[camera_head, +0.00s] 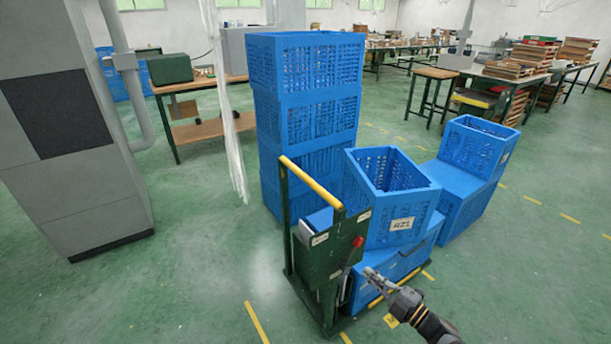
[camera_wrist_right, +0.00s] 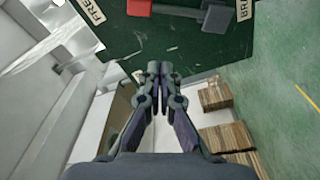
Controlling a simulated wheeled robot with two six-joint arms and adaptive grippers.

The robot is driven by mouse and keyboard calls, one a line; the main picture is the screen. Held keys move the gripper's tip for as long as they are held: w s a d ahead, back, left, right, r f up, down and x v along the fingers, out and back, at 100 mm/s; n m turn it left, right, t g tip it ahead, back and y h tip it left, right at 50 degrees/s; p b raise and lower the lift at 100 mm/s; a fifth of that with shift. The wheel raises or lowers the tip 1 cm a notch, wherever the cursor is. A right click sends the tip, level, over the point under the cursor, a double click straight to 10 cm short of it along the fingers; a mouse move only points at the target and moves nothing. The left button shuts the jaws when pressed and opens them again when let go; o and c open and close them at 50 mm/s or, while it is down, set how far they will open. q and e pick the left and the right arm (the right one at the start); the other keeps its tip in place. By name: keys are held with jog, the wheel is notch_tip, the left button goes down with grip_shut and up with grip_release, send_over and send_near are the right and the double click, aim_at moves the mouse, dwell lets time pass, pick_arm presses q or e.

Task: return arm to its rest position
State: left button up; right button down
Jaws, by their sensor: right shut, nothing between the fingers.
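My right gripper (camera_head: 371,274) reaches in from the bottom right, in front of the cart's blue lower crate. Its fingers are shut with nothing between them; the closed fingertips also show in the wrist view (camera_wrist_right: 160,70). The gripper is near the green control panel (camera_head: 335,250) of the cart, which carries a red knob (camera_head: 357,242). In the wrist view the green panel (camera_wrist_right: 180,45) has a red and grey lever (camera_wrist_right: 185,10) between partly cut-off labels. The fingertips appear below the lever and apart from it. My left gripper is not in view.
The cart's yellow handle (camera_head: 311,182) stands up at its left. Tall stacked blue crates (camera_head: 305,120) stand behind, more crates (camera_head: 470,150) to the right. A grey machine (camera_head: 70,130) is at left. Green floor is open in front.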

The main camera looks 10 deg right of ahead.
jog(key=s+d+f+m+g+h+p, duration=0.3)
jog(key=s+f+m+h, duration=0.3)
jog(key=f, duration=0.5)
jog(key=s+d+f+m+g+h+p, duration=0.3)
jog(key=s+f+m, duration=0.4)
jog(key=f, duration=0.4)
jog(key=s+a+f+m+g+p, duration=0.1)
jog(key=s+a+f+g, duration=0.2)
jog(key=s, duration=0.6)
jog(key=s+a+f+m+g+p, duration=0.1)
jog(key=s+a+f+m+g, duration=0.1)
jog(key=s, duration=0.7)
jog(key=s+a+f+m+g+p, duration=0.2)
jog(key=s+f, duration=0.4)
jog(key=s, duration=0.3)
jog(key=shift+s+a+g, duration=0.3)
jog(key=shift+a+g, duration=0.55)
jog(key=shift+g, duration=0.35)
